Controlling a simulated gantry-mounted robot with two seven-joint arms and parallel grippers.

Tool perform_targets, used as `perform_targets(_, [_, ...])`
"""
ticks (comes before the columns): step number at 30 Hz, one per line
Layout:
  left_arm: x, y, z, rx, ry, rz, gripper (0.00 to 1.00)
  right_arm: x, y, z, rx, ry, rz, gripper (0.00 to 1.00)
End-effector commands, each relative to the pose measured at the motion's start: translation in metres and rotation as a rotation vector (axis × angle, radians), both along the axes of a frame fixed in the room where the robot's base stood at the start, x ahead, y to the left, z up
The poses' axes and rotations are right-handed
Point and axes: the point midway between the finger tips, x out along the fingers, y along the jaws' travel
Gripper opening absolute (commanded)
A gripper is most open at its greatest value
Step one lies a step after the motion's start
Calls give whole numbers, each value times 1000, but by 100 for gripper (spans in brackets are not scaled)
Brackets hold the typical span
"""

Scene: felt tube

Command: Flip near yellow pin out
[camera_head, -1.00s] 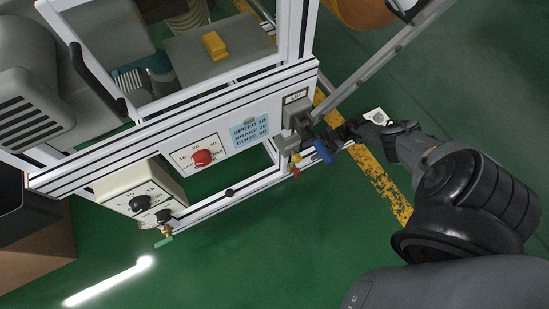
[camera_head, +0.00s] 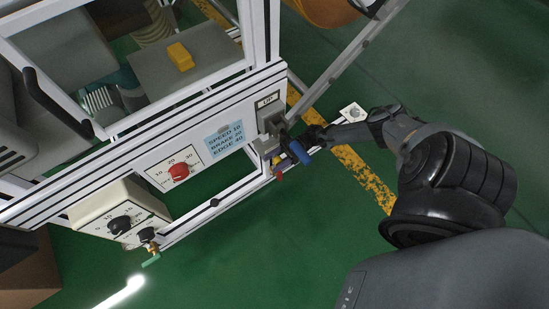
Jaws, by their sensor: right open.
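A small yellow piece (camera_head: 276,160), perhaps the near yellow pin, shows at the right end of the white machine frame, mostly hidden beside a grey block (camera_head: 270,122). A red tip (camera_head: 279,176) sits just below it. My right gripper (camera_head: 296,142) is open at this corner. A dark blue cylinder (camera_head: 301,153) shows at the gripper; I cannot tell whether they touch. The gripper's fingers are small and dark, and their contact with the yellow piece cannot be made out. My left gripper is not in view.
A red knob (camera_head: 180,171) on a dial plate and a blue label (camera_head: 225,140) are on the frame's front. A control box with black knobs (camera_head: 119,224) hangs lower left. A diagonal metal rail (camera_head: 345,68) rises behind the gripper. Green floor is free below.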

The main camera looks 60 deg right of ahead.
Motion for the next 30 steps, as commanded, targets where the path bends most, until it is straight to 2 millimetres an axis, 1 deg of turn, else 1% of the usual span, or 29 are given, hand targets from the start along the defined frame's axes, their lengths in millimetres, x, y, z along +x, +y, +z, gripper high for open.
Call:
perform_targets(9, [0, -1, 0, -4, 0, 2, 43, 1, 3, 0, 1, 0, 0, 53])
perform_targets(10, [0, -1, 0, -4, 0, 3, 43, 1, 3, 0, 1, 0, 0, 52])
perform_targets(20, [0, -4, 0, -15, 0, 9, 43, 1, 3, 0, 1, 0, 0, 1])
perform_targets(26, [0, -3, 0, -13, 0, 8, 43, 1, 3, 0, 1, 0, 0, 0])
perform_targets(28, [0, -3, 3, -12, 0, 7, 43, -3, 2, 1, 2, 1, -4, 0])
perform_targets(30, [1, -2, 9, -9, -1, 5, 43, -11, 2, 2, 3, 4, -14, 0])
